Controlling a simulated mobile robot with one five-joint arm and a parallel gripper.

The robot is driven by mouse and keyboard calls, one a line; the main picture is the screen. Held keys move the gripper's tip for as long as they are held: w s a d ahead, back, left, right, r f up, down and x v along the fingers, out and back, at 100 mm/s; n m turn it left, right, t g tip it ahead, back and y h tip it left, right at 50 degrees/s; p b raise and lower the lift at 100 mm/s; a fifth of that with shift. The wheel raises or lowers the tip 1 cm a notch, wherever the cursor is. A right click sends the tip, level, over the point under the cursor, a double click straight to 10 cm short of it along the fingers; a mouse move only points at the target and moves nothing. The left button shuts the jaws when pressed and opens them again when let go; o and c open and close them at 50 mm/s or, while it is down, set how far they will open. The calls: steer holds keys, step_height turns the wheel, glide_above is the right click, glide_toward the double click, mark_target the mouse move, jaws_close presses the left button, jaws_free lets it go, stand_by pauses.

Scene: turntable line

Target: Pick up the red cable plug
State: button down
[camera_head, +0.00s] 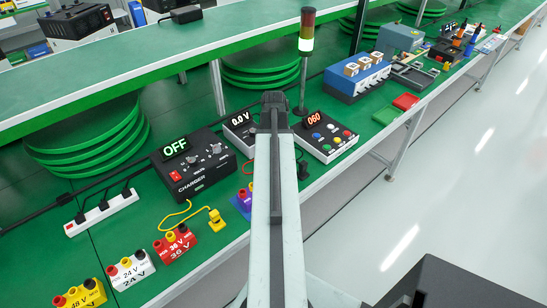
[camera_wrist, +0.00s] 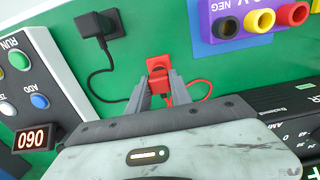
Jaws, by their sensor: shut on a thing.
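The red cable plug (camera_wrist: 159,64) is at the upper middle of the wrist view, over the green table, with its red cable (camera_wrist: 202,97) looping off to the right. My gripper (camera_wrist: 160,82) has its two grey fingers closed on either side of the plug's body. I cannot tell whether the plug still touches the table. In the head view my arm hides the gripper and the plug; only a bit of red cable shows left of the arm.
A black plug (camera_wrist: 95,25) with a black cable lies left of the red one. A box with buttons and a "060" display (camera_head: 325,138) stands right of my arm. The charger (camera_head: 192,163) and a purple socket block (camera_wrist: 235,22) are close by.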

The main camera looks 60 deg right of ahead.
step_height(320, 180, up, 9)
steer(key=p, duration=0.8)
steer(key=shift+r, duration=0.15)
steer(key=shift+f, duration=0.3)
step_height(320, 180, down, 8)
steer(key=b, duration=0.7)
steer(key=shift+r+b, duration=0.2)
steer(key=shift+b, duration=0.2)
steer(key=shift+f+b, duration=1.05)
stand_by(1.3)
steer(key=c, duration=1.1)
jaws_free()
steer(key=shift+r, duration=0.15)
steer(key=shift+r+p, duration=3.65)
steer(key=shift+p, duration=0.15)
